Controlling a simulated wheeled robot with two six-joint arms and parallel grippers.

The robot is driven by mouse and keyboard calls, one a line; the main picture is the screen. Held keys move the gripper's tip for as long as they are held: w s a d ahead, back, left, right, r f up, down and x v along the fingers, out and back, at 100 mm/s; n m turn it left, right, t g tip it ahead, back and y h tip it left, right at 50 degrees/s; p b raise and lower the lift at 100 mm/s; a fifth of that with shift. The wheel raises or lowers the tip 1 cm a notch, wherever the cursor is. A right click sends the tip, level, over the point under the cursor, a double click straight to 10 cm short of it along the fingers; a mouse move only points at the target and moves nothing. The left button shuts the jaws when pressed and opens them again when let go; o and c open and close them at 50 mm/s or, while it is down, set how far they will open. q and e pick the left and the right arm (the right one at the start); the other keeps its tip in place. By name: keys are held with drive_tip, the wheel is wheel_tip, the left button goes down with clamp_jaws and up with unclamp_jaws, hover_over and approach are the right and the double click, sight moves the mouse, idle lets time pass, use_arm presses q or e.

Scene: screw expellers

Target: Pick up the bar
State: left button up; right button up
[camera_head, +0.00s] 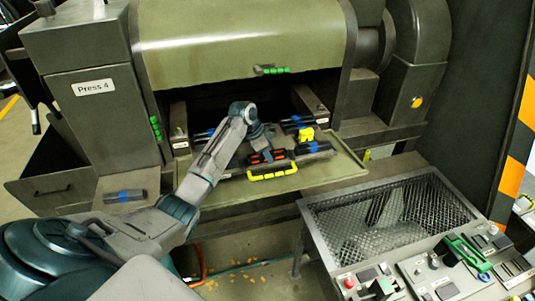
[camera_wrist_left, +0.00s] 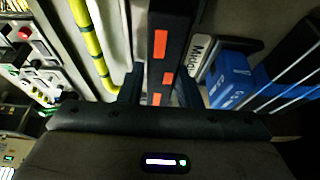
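A dark bar with orange-red marks (camera_head: 277,155) lies on the press tray just behind the yellow handle. In the left wrist view, the red-marked bar (camera_wrist_left: 160,45) runs lengthwise between the two dark fingers of my left gripper (camera_wrist_left: 160,90). In the head view, my left gripper (camera_head: 266,152) points down over this bar and partly hides it. The fingers sit close along both sides of the bar; whether they press on it cannot be told. Other dark bars with blue marks lie behind and beside it, one of them at the right (camera_head: 314,147). My right gripper is out of view.
The yellow handle (camera_head: 272,174) runs along the tray's front edge (camera_head: 220,188). The raised press cover (camera_head: 240,45) is above my arm. A blue-marked bar (camera_head: 124,196) lies on the left ledge. A mesh guard (camera_head: 390,220) and control panel (camera_head: 450,270) stand at the right.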

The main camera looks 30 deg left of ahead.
use_arm(q)
drive_tip(key=shift+a+f, duration=0.1)
drive_tip(key=shift+c, duration=0.2)
clamp_jaws()
